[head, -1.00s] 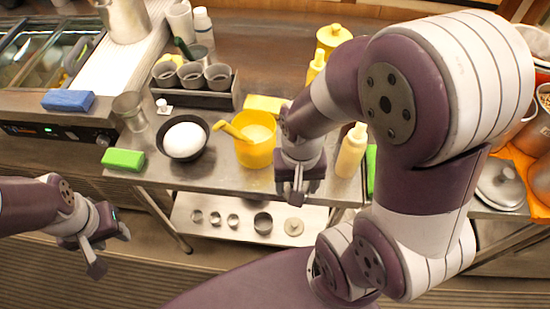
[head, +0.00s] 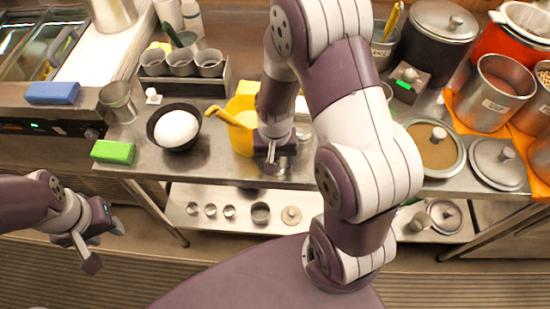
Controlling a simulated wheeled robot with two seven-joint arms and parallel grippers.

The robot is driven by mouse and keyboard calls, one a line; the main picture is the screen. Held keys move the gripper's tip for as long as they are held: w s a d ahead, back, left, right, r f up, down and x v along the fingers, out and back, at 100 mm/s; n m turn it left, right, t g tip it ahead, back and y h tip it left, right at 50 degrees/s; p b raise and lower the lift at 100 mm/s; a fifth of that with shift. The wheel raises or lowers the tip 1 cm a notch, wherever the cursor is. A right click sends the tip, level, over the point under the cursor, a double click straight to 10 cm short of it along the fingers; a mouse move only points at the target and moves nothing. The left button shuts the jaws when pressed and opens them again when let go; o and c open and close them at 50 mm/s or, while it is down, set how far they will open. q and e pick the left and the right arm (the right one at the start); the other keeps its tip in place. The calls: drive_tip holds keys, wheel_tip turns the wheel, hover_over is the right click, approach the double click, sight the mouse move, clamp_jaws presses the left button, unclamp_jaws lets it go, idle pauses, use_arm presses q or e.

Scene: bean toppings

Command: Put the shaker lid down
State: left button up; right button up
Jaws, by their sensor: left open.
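I cannot pick out the shaker lid with certainty. My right gripper (head: 272,160) is over the front edge of the steel counter, just right of the yellow container (head: 241,140). Small grey metal shows at its fingertips, but I cannot tell whether that is a held lid or part of the gripper. A pale, clear-looking object (head: 303,125) stands partly hidden behind that arm. My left gripper (head: 92,245) is open and empty, off the counter at the lower left, below the green block (head: 113,152).
A black bowl (head: 155,140) with a white mound stands left of the yellow container. A rack of grey cups (head: 180,88) is behind it. The lower shelf (head: 240,222) holds several rings and a round lid (head: 291,215). Pots and lids (head: 498,163) crowd the right.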

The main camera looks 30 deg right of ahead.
drive_tip(key=shift+f, duration=0.15)
drive_tip(key=o, duration=0.8)
wheel_tip(320, 180, up, 12)
drive_tip(key=s+n, duration=0.1)
drive_tip(key=s+a+n+t, duration=0.1)
drive_tip(key=n, duration=0.1)
drive_tip(key=s+a+f+n+p, duration=0.1)
drive_tip(key=s+n, duration=0.1)
drive_tip(key=shift+s+a, duration=0.1)
drive_tip(key=shift+a, duration=0.15)
